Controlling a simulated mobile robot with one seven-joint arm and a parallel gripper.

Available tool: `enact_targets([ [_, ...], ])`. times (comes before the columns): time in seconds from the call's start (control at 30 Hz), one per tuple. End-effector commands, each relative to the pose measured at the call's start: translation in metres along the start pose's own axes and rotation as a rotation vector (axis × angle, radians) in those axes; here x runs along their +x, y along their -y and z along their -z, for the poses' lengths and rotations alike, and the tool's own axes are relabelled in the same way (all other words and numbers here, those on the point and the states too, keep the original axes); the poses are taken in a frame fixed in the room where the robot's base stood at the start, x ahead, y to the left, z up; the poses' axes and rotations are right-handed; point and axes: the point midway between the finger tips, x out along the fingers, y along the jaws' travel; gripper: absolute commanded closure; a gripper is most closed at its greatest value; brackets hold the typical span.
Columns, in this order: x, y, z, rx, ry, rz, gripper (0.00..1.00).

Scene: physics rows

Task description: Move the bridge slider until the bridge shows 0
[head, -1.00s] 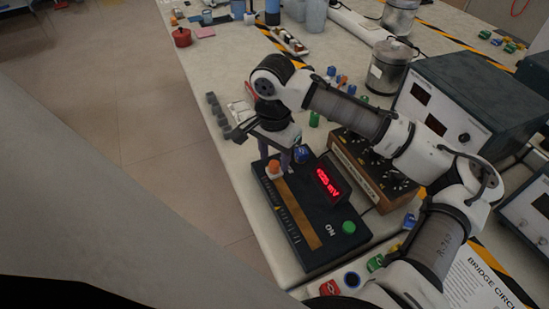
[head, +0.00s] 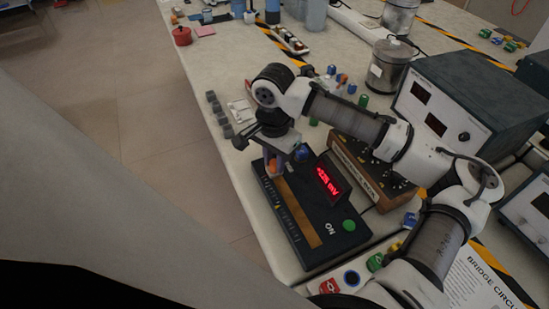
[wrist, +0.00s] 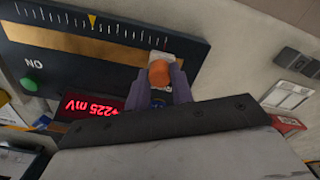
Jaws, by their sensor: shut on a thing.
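The bridge is a dark box (head: 307,252) with a brass strip, a white scale and a yellow triangle mark (wrist: 92,20) near the scale's middle. Its slider has an orange knob (wrist: 159,73), which sits at the far end of the strip in the head view, away from the yellow mark. The red display (wrist: 92,106) reads +225 mV, upside down in the wrist view; it also shows in the head view (head: 327,182). My gripper (wrist: 162,76) is shut on the orange knob, one finger on each side. In the head view the gripper partly hides the knob.
A wooden-sided box (head: 365,175) with dials stands right beside the bridge. A green button (head: 349,225) marked ON is at the bridge's near end. Small grey blocks (head: 217,110) lie left of my gripper. A large instrument (head: 450,100) stands farther right.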

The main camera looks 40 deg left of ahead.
Motion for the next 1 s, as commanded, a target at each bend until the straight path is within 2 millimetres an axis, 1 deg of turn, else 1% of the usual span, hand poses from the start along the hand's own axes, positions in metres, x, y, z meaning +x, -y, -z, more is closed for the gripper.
enact_targets([
  [0.07, -0.001, -0.001, 0.000, 0.000, 0.000, 0.000, 1.00],
  [0.33, -0.001, -0.030, -0.015, 0.000, 0.002, 0.000, 1.00],
  [0.63, 0.000, -0.032, -0.016, 0.000, 0.000, -0.001, 1.00],
  [0.67, 0.000, -0.032, -0.016, 0.000, 0.000, -0.001, 0.76],
  [0.8, 0.000, -0.032, -0.016, 0.000, 0.000, -0.001, 0.58],
  [0.83, 0.000, -0.032, -0.016, 0.000, 0.000, -0.001, 0.55],
  [1.0, 0.000, -0.032, -0.016, 0.001, 0.000, -0.001, 0.55],
])
